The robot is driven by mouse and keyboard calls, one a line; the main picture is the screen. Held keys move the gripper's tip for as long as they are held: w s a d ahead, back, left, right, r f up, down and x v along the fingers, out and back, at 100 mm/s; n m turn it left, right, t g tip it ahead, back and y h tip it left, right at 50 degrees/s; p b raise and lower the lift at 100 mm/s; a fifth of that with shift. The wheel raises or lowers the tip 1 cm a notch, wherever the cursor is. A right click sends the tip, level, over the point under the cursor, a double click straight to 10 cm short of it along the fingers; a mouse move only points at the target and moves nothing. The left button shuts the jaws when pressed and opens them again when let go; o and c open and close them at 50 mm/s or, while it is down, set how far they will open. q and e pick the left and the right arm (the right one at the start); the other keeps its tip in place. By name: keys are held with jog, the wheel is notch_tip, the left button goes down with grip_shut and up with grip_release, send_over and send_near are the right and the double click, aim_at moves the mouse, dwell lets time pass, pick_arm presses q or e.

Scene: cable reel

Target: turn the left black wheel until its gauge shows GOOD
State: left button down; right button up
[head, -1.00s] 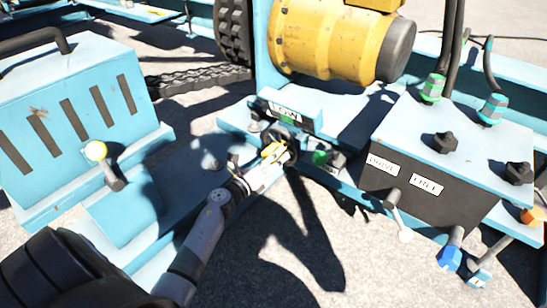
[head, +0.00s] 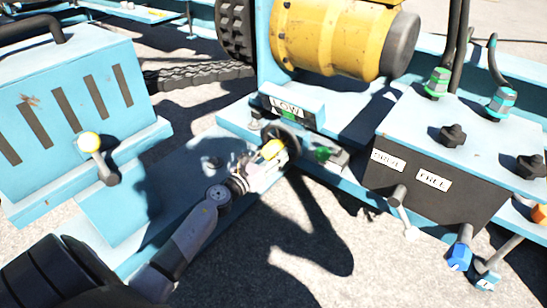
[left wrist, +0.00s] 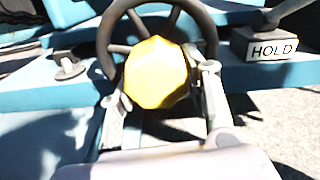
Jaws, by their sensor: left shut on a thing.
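The left black wheel (head: 292,137) stands upright on the blue frame, with a faceted yellow hub (left wrist: 155,72) at its centre. Its dark spoked rim (left wrist: 108,45) arches behind the hub in the left wrist view. The gauge (head: 287,108) just above the wheel reads LOW. My left gripper (head: 264,163) is shut on the yellow hub; in the left wrist view one finger lies on each side of it (left wrist: 163,88). The fingers hide the lower part of the wheel. My right gripper is not in view.
A control box (head: 435,185) with levers and black knobs stands at the right. A HOLD label (left wrist: 272,50) is right of the wheel. A yellow cylinder (head: 335,35) lies behind. Open ground lies in front.

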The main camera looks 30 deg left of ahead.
pick_arm(q)
jog(key=shift+a+f+m, duration=0.1)
jog(key=shift+a+m, duration=0.05)
jog(key=shift+m, duration=0.35)
jog(key=c, duration=0.9)
grip_release()
jog(key=shift+c, duration=0.2)
jog(key=s, duration=1.2)
jog(key=shift+a, duration=0.45)
jog(key=shift+o, duration=0.5)
